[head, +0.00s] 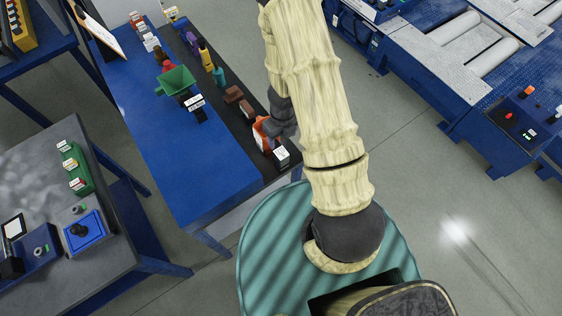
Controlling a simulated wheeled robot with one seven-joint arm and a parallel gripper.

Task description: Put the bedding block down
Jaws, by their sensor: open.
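Two small brown blocks, one farther back (234,94) and one nearer (247,110), rest on the black strip of the blue table; I cannot tell which, if either, is the bedding block. My dark gripper (275,130) is at the right edge of the table, partly hidden by my cream-covered arm. It is open. An orange piece (261,134) shows right beside the fingers, on the near part of the black strip. Whether the fingers touch it cannot be made out.
The blue table (150,125) has a bare middle. A grey bench (60,190) is at left, the roller tester (450,60) at right.

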